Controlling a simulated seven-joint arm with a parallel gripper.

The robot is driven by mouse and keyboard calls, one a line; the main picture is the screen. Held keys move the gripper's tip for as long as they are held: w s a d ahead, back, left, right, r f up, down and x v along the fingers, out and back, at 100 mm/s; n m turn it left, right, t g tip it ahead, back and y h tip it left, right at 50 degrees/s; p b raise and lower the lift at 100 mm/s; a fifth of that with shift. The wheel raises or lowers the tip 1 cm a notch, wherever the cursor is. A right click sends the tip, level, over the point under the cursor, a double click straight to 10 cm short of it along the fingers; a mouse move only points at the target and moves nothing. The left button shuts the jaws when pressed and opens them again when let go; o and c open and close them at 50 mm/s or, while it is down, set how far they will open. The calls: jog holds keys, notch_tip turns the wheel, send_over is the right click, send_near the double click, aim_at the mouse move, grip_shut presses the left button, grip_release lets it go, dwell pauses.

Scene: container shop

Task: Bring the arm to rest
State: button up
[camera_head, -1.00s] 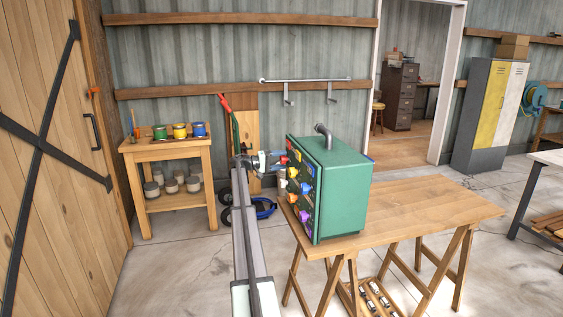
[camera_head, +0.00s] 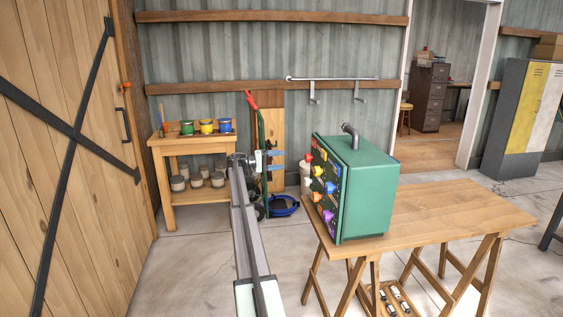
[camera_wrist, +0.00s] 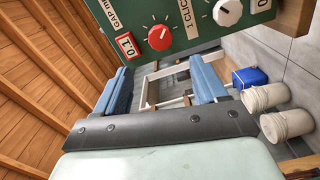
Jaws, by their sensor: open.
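My gripper (camera_head: 274,162) is open, its two blue fingers apart with nothing held between them. In the head view it is left of the green box (camera_head: 368,195), with a gap between the fingertips and the box's knob face. The fingers also show spread in the wrist view (camera_wrist: 163,86). In the wrist view, a red knob (camera_wrist: 159,38) and a white knob (camera_wrist: 227,12) on the green panel are at the top, beyond the fingers. My arm reaches forward from the bottom of the head view.
The green box stands on a wooden trestle table (camera_head: 450,207). A wooden stand (camera_head: 176,147) with coloured pots is at the left back, near a wooden door (camera_head: 45,170). A hand truck (camera_head: 261,135) leans behind the gripper. Concrete floor is clear at the left front.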

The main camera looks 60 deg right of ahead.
dwell(0.6)
